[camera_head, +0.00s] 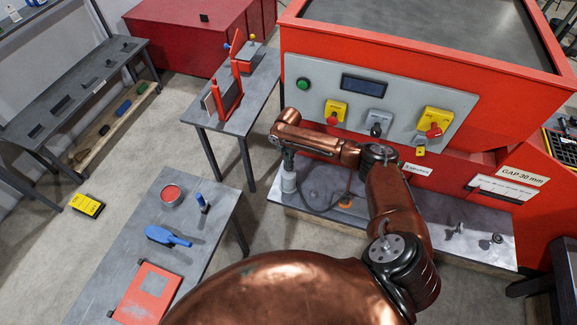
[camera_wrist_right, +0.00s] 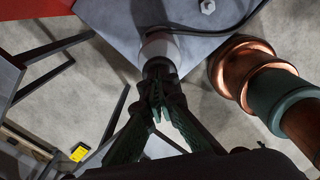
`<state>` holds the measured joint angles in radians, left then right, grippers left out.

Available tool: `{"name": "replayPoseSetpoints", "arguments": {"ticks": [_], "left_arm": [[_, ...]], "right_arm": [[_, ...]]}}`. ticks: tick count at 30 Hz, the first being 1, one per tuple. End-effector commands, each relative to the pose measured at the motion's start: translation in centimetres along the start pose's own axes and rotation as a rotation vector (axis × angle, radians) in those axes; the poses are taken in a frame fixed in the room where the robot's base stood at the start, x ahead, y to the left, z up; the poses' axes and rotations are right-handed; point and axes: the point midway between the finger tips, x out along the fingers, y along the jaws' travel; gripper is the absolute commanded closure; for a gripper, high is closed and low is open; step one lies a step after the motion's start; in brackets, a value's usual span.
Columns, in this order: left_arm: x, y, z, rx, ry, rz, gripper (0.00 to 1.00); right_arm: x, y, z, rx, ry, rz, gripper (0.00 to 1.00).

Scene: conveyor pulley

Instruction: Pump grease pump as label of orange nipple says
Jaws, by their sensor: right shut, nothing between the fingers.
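A pale cylinder (camera_head: 288,182), which looks like the grease pump, stands at the left end of the grey metal plate (camera_head: 325,203) in front of the red machine. My right gripper (camera_head: 288,164) points down directly above it with its fingers shut and empty. In the right wrist view the shut fingertips (camera_wrist_right: 158,82) lie at the dark top of the pale cylinder (camera_wrist_right: 160,47); I cannot tell whether they touch. A small white label (camera_head: 417,169) is on the red machine, too small to read surely. My left gripper is out of view.
The red machine (camera_head: 500,110) has a grey control panel (camera_head: 395,110) with knobs. Small metal fittings (camera_head: 497,238) sit at the plate's right. A near table (camera_head: 215,235) holds a red can (camera_head: 171,194), a blue tool (camera_head: 165,236) and a red folder (camera_head: 148,293).

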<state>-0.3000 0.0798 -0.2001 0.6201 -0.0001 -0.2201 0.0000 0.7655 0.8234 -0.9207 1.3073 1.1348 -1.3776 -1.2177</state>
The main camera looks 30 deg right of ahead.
Motion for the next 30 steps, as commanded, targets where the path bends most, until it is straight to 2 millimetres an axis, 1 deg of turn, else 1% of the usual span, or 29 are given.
{"name": "replayPoseSetpoints", "arguments": {"ticks": [14,30], "left_arm": [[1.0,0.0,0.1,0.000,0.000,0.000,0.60],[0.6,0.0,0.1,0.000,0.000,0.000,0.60]], "right_arm": [[1.8,-0.1,0.0,0.000,0.000,-0.001,1.00],[1.8,-0.1,-0.1,-0.001,0.001,-0.002,1.00]]}}
